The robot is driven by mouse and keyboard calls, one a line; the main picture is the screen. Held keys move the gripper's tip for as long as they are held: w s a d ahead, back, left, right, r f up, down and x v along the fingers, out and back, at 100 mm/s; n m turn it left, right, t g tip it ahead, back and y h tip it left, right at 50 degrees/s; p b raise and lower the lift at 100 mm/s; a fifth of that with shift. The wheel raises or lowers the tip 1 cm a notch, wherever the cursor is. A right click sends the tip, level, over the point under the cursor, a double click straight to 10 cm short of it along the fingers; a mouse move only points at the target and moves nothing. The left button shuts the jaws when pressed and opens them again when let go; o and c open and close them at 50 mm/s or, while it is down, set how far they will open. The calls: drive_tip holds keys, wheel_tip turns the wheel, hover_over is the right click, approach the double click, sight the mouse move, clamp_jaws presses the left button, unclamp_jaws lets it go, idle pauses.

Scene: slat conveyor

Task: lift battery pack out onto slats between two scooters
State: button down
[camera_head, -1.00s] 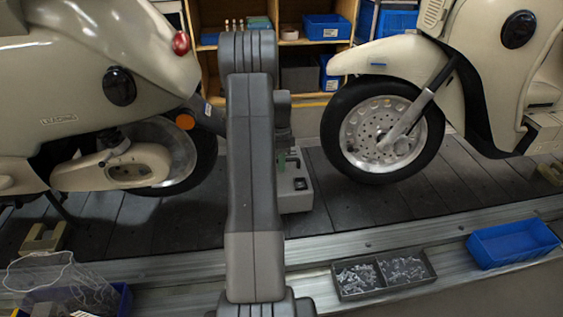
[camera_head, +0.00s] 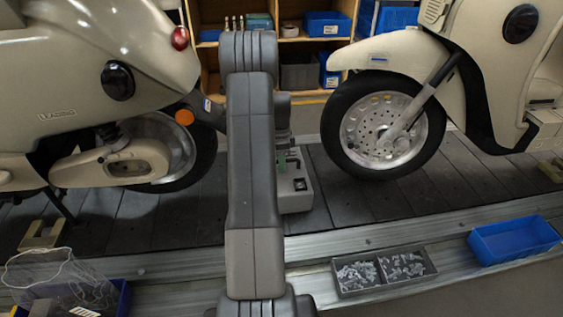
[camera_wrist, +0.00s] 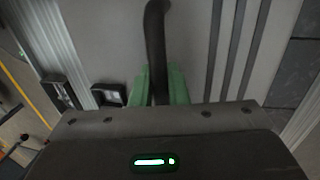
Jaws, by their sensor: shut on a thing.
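The battery pack (camera_head: 296,196) is a light grey box with a dark socket on its face. In the wrist view, the green fingers (camera_wrist: 159,75) flank the handle (camera_wrist: 157,40), with the pack's grey top (camera_wrist: 195,60) below. Contact with the slats cannot be told.
A metal rail runs along the front, with a dark tray of small hardware (camera_head: 385,270) and a blue bin (camera_head: 514,238). Shelves (camera_head: 300,45) stand behind. Bare slats lie on both sides of the pack.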

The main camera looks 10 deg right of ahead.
drive_tip(key=shift+f, duration=0.25)
drive_tip(key=c, duration=1.3)
unclamp_jaws()
drive_tip(key=shift+f, duration=0.1)
drive_tip(key=w+r+p, duration=0.1)
drive_tip(key=r, duration=0.3)
drive_tip(key=r+p, duration=0.1)
drive_tip(key=r, duration=0.4)
drive_tip(key=w+r+p, duration=0.1)
drive_tip(key=r, duration=0.3)
drive_tip(key=shift+w+r, duration=0.35)
drive_tip(key=shift+r, duration=0.05)
drive_tip(key=s+f+b, duration=0.1)
drive_tip(key=f, duration=0.3)
drive_tip(key=s+f+b, duration=0.1)
drive_tip(key=f, duration=0.4)
drive_tip(key=f+b, duration=0.1)
drive_tip(key=f, duration=0.4)
drive_tip(key=shift+s, duration=0.4)
drive_tip(key=shift+r, duration=0.4)
